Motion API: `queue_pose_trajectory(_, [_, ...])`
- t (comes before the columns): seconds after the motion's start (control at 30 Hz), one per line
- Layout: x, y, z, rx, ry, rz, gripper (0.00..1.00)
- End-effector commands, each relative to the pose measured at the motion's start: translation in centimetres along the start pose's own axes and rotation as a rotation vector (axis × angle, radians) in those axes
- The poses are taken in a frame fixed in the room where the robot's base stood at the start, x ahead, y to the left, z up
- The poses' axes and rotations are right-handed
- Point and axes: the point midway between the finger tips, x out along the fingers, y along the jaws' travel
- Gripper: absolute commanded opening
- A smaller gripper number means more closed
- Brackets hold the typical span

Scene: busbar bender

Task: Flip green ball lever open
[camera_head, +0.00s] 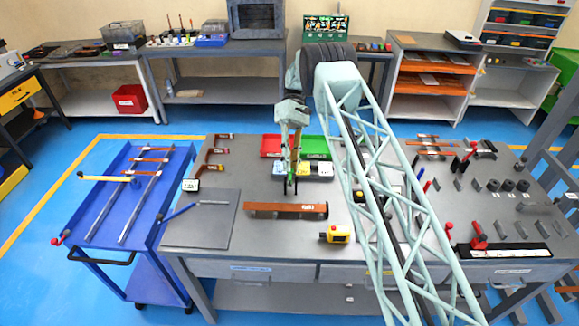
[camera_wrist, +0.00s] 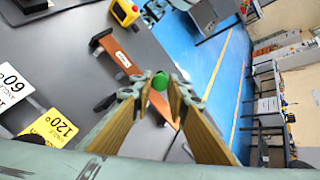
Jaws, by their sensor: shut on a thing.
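My gripper (camera_wrist: 160,90) is shut on a green ball (camera_wrist: 160,81), the ball lever's knob, which sits between the two fingertips in the wrist view. The lever's stem below the ball is mostly hidden by the fingers. In the head view my gripper (camera_head: 291,188) points down over the grey table, just behind a copper-brown bar (camera_head: 286,210). The green ball is too small or hidden to make out there. The same bar shows beyond the fingers in the wrist view (camera_wrist: 122,60).
A yellow control box (camera_head: 335,234) stands right of the bar. Red and green trays (camera_head: 315,147) and angle cards, including a yellow 120° card (camera_wrist: 50,127), lie nearby. Red-handled tools (camera_head: 479,236) crowd the table's right side. A blue cart (camera_head: 125,240) stands at left.

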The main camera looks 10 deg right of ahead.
Motion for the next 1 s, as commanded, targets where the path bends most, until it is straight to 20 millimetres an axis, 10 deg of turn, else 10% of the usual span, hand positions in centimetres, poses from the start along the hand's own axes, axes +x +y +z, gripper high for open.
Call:
queue_pose_trajectory(0.3, [0.07, 0.01, -0.03, 0.0, -0.001, -0.001, 0.0])
queue_pose_trajectory(0.33, [0.07, 0.01, -0.03, 0.0, -0.001, -0.001, 0.17])
queue_pose_trajectory(0.47, [0.05, 0.01, -0.02, 0.0, -0.001, -0.001, 0.29])
queue_pose_trajectory(1.0, [-0.44, -0.41, 0.39, 0.0, 0.0, 0.0, 0.29])
